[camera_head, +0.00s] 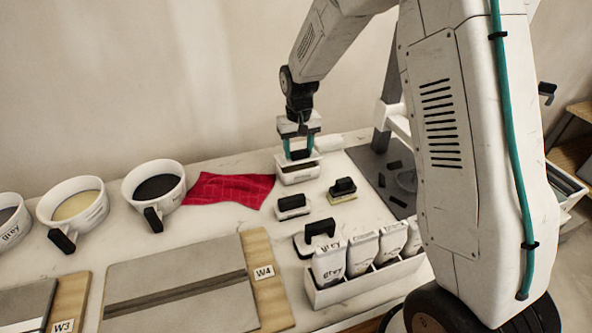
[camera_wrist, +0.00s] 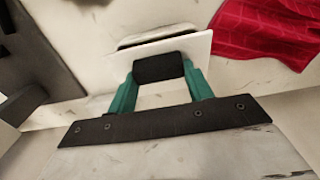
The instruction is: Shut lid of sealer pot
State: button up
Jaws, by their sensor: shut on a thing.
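The small white sealer pot (camera_head: 299,176) stands near the back of the bench, with a brownish area showing at its top. My gripper (camera_head: 300,153) is directly above it, with its teal fingers pointing down. In the wrist view my gripper (camera_wrist: 160,88) is shut on a black handle (camera_wrist: 158,68). The handle is at a white, plate-like lid (camera_wrist: 190,44), and a dark band runs along the lid's far edge. I cannot tell whether the lid sits flush on the pot, because the gripper hides much of it.
A red cloth (camera_head: 230,189) lies left of the pot. Black-handled tools (camera_head: 293,206) and a sponge tool (camera_head: 343,190) are in front. A white box of grey bags (camera_head: 365,284) stands nearer, and a dark mat (camera_head: 380,170) lies to the right. Several handled pots line the left.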

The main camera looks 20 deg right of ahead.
aim_at(301, 158)
jog(key=shift+s+f, duration=0.6)
jog(key=shift+f, duration=0.15)
jog(key=shift+s+f, duration=0.45)
jog(key=shift+f, duration=0.2)
jog(key=o, duration=0.4)
jog(key=shift+f, duration=0.1)
jog(key=o, duration=0.3)
jog(key=shift+r, duration=0.65)
jog(key=shift+w+r, duration=0.15)
jog(key=shift+r, duration=1.65)
jog(key=shift+w+r, duration=0.1)
jog(key=shift+r, duration=1.7)
